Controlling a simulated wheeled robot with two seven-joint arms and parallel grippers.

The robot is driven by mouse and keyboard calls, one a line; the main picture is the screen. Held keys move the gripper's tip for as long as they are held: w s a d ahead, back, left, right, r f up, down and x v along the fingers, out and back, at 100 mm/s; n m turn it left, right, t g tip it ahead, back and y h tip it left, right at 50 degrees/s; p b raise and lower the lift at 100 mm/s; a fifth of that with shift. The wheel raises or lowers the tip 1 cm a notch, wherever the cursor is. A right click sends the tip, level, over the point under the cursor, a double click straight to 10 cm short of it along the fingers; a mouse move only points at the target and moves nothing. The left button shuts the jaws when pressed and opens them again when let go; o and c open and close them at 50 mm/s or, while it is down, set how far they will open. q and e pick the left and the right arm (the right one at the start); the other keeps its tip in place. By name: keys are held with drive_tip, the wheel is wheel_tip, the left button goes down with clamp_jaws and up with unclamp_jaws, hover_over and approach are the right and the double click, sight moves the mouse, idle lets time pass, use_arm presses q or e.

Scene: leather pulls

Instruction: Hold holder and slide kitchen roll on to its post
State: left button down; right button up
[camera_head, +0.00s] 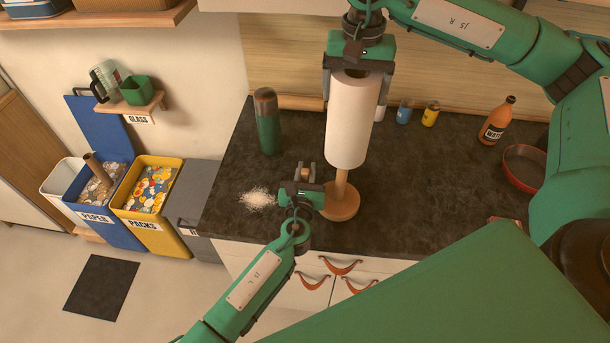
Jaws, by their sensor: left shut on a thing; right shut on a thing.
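The kitchen roll (352,125) is a white upright cylinder, slightly tilted. My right gripper (358,72) is shut on its top end from above. The wooden holder (343,206) has a round base on the dark counter, and the lower part of its post (341,182) shows directly below the roll. The upper post is hidden by the roll, so I cannot tell for certain how far it is inside. The roll's lower end is above the base, with a gap. My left gripper (318,197) is shut on the holder at the left side of its base; the contact is partly hidden.
A green flask (267,121) stands at the left on the counter (420,185). A whitish shredded heap (258,199) lies left of my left gripper.

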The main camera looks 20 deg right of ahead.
use_arm(q)
drive_tip(key=shift+f, duration=0.5)
idle(0.4)
drive_tip(key=c, duration=1.2)
unclamp_jaws()
drive_tip(key=c, duration=0.9)
